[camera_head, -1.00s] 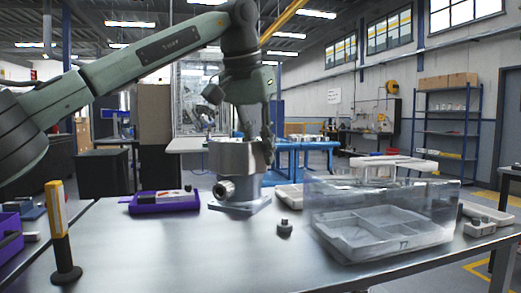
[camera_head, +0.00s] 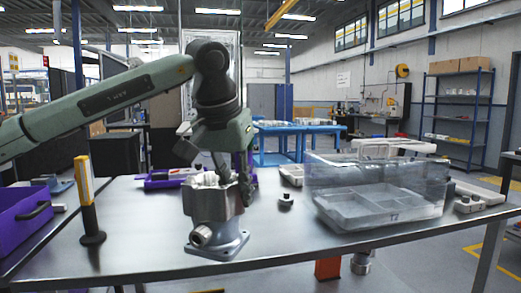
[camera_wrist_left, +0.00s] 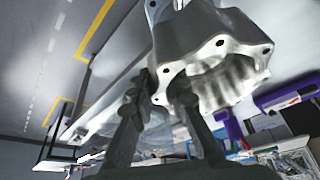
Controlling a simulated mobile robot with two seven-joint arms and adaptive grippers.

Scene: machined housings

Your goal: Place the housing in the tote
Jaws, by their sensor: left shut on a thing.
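The housing (camera_head: 212,207) is a grey metal casting with a hollow, open top, a side port and a square flanged base. It is upright near the table's front edge; I cannot tell whether its base touches the table. My left gripper (camera_head: 234,182) is shut on its upper rim at the right side. In the left wrist view the fingers (camera_wrist_left: 164,88) straddle the wall of the housing (camera_wrist_left: 225,50), with its bolt holes and scalloped cavity showing. A clear-walled container (camera_head: 380,212), apparently the tote, stands at right with a divided grey floor. The right gripper is out of view.
A small dark knobbed part (camera_head: 286,200) sits between housing and clear container. A yellow-and-black post (camera_head: 88,200) stands at left, beside a purple bin (camera_head: 25,215). A purple tray (camera_head: 165,179) is behind the housing. Small grey parts (camera_head: 468,204) lie at far right.

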